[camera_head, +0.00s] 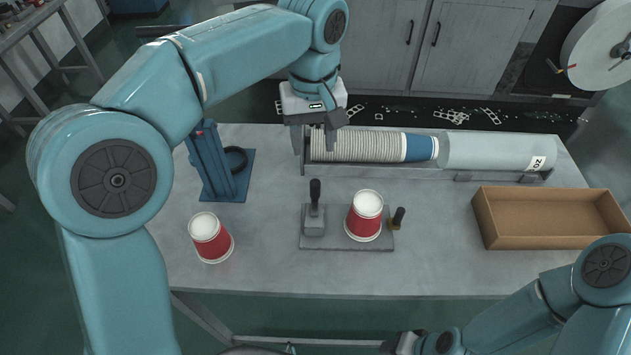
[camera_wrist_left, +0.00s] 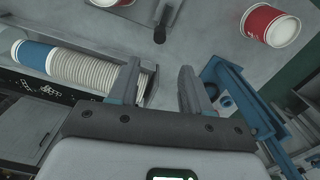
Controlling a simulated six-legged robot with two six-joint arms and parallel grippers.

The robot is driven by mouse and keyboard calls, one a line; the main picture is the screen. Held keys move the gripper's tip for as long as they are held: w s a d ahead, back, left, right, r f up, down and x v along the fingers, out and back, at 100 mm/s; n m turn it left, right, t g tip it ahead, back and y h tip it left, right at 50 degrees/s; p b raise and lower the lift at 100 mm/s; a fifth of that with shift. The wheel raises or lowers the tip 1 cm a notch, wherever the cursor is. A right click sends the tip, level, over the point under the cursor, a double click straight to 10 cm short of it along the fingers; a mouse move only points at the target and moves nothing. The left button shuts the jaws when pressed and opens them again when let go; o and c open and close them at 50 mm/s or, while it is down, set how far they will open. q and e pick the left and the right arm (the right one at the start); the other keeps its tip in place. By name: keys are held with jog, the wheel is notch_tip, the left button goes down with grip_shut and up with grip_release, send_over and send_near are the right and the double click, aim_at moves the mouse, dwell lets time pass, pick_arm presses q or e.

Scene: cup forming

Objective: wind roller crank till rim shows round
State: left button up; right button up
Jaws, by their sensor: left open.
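The cup's rim shape is too small to judge. My left gripper (camera_head: 314,146) is open at the left end of the stack of nested cups (camera_head: 365,146), behind the fixture. In the left wrist view its fingers (camera_wrist_left: 160,88) have no cup between them. My right gripper (camera_head: 402,343) is only partly visible at the bottom edge.
Another red cup (camera_head: 210,238) stands at the table's front left, near a blue press stand (camera_head: 217,163). The cup stack lies in a trough with a grey tube (camera_head: 490,151). An open cardboard box (camera_head: 545,236) is at right. The front middle of the table is clear.

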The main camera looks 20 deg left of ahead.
aim_at(315, 179)
pick_arm(q)
jog(key=f, duration=1.2)
jog(key=shift+s+d+f, duration=0.1)
jog(key=shift+s+d, duration=0.15)
jog(key=shift+s+d+f, duration=0.15)
jog(key=shift+s+f, duration=0.05)
jog(key=shift+f, duration=0.1)
jog(key=shift+w+a+f, duration=0.15)
jog(key=shift+w+a, duration=0.05)
jog(key=shift+d, duration=0.1)
grip_shut()
